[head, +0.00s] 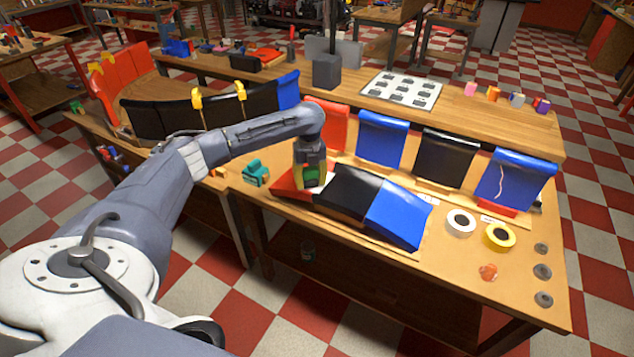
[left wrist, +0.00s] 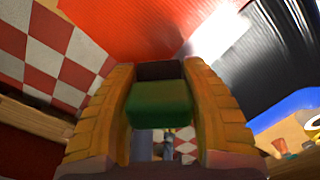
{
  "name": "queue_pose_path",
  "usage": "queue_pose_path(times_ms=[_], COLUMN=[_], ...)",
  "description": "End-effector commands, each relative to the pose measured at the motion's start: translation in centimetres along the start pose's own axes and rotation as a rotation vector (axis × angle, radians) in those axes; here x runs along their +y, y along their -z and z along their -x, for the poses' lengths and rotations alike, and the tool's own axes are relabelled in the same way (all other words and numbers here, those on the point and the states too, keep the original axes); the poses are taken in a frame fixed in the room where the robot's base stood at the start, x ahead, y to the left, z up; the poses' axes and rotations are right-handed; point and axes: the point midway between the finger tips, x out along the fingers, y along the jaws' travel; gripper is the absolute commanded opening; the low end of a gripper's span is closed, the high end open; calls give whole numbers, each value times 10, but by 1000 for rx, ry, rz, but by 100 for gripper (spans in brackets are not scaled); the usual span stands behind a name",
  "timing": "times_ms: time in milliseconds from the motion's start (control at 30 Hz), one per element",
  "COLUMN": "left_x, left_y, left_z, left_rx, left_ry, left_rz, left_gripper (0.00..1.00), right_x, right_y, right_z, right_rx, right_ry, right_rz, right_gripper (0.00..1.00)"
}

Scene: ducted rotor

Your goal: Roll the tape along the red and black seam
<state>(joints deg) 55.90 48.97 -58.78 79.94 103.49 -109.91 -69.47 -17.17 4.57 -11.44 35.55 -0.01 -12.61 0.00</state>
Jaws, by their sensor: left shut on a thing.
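The red panel (head: 287,187), black panel (head: 346,192) and blue panel (head: 397,214) lie side by side at the table's front. My left gripper (head: 311,181) points down over the red and black seam, shut on a green block-like tool (left wrist: 160,105) with a dark end. In the left wrist view, the red panel (left wrist: 140,25) and black panel (left wrist: 275,45) meet along a pale, shiny strip (left wrist: 218,32), possibly tape or glare. The gripper hides part of the seam in the head view. I cannot tell whether the tool touches the panels. My right gripper is out of view.
A white tape roll (head: 460,222) and yellow tape roll (head: 498,237) lie right of the panels. A teal tool (head: 256,172) stands left of them. Upright panels, including a blue one (head: 381,138), stand behind. Grey discs (head: 542,271) lie near the right edge.

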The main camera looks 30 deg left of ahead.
Motion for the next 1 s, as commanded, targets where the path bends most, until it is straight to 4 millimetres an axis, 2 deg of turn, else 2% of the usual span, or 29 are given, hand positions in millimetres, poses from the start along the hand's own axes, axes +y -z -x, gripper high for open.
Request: queue_pose_path(times_ms=[100,700,1000], left_x=[-2,4,4], left_y=[0,-1,0], left_z=[21,73,80], left_rx=[-2,-2,0], left_ry=[5,4,3], left_rz=[-3,4,6], left_gripper=[9,9,9], right_x=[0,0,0], right_y=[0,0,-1], right_z=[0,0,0], right_rx=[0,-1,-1], right_ry=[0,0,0], right_rz=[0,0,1], right_gripper=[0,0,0])
